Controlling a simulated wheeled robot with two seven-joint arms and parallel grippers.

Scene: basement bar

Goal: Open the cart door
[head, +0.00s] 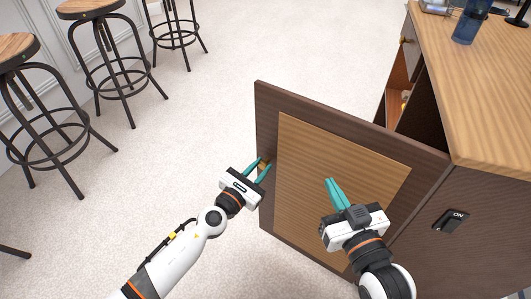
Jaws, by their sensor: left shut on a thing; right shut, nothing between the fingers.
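The cart (495,125) stands at the right, with a light wood top and dark brown sides. Its door (345,170), a dark frame around a lighter panel, stands swung open out to the left, and part of the cart's inside shows behind it. My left gripper (262,168) is at the door's left edge, its teal fingers shut on a small brass-coloured handle (263,166), mostly hidden by the fingers. My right gripper (332,181) is shut and empty, in front of the door's lighter panel; I cannot tell if it touches it.
Bar stools (106,50) stand along the white panelled wall at the upper left. A blue bottle (470,22) and other items are on the cart top. An ON switch (451,220) is on the cart's side. The pale floor left of the door is clear.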

